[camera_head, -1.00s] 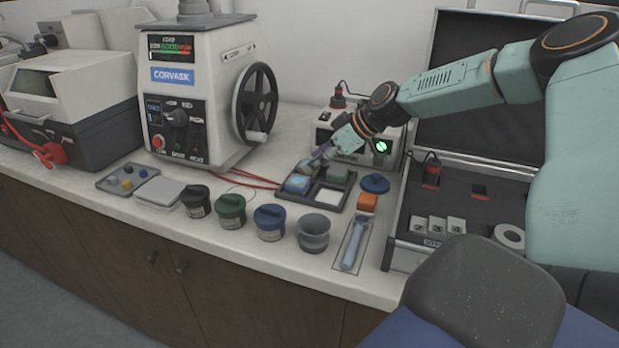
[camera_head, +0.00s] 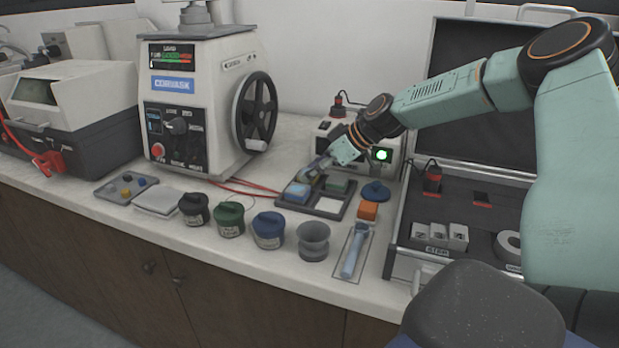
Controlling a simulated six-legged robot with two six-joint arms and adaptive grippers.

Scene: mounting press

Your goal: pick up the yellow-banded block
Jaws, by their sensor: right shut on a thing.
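My right gripper (camera_head: 312,170) reaches in from the right, pointing down and left over the back left part of the dark compartment tray (camera_head: 341,214). It is shut on a small block at the tray's left side. The fingers hide most of this block, and its yellow band is too small to make out clearly. A green block (camera_head: 337,185) sits in the back right compartment and a white one (camera_head: 328,205) in the front right. My left gripper is not in view.
An orange block (camera_head: 368,210) and a blue round lid (camera_head: 376,191) lie right of the tray. Several jars, including a blue one (camera_head: 268,230), and a grey cup (camera_head: 313,241) stand in front. The press (camera_head: 200,100) stands left, a box with a green light (camera_head: 392,168) behind.

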